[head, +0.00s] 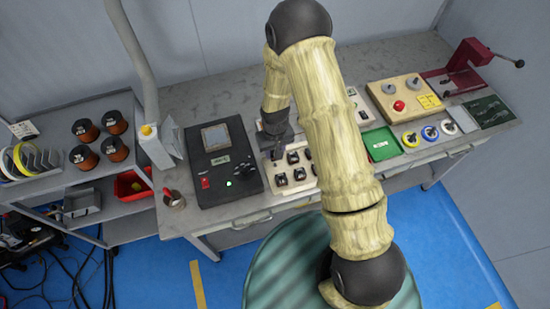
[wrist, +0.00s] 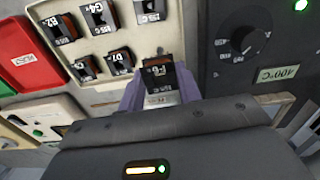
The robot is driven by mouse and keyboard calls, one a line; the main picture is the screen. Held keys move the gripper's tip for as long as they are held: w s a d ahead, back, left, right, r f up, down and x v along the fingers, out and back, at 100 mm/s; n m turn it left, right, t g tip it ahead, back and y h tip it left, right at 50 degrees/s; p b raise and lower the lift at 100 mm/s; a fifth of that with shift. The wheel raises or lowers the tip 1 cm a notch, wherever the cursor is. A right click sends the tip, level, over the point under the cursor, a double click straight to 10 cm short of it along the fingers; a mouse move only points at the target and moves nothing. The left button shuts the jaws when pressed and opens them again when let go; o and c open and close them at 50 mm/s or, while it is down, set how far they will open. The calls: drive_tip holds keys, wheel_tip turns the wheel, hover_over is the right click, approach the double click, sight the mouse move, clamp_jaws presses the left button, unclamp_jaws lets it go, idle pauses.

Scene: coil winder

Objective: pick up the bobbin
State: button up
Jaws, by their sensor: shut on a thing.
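In the wrist view, a small black bobbin (wrist: 157,77) with brown-orange winding and a white-lettered tag sits between the two purple fingers of my gripper (wrist: 158,88). The fingers are shut on it from both sides. The cream bobbin tray (wrist: 172,40) lies just beyond and holds several similar bobbins in labelled spots. I cannot tell whether the held bobbin is clear of the tray. In the head view, my gripper (head: 277,146) is over the back left of the tray (head: 270,173); the held bobbin is hidden there, and my arm covers the tray's right side.
A black control box (head: 220,163) stands close left of the tray. Right of my arm are a green tray (head: 381,143), a wooden box with a red button (head: 406,100), coloured rings and a red lever press (head: 470,62). Copper spools (head: 84,130) stand on the left shelf.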

drive_tip(key=shift+r+b, duration=0.35)
drive_tip(key=shift+r, duration=1.6)
drive_tip(key=shift+d, duration=0.1)
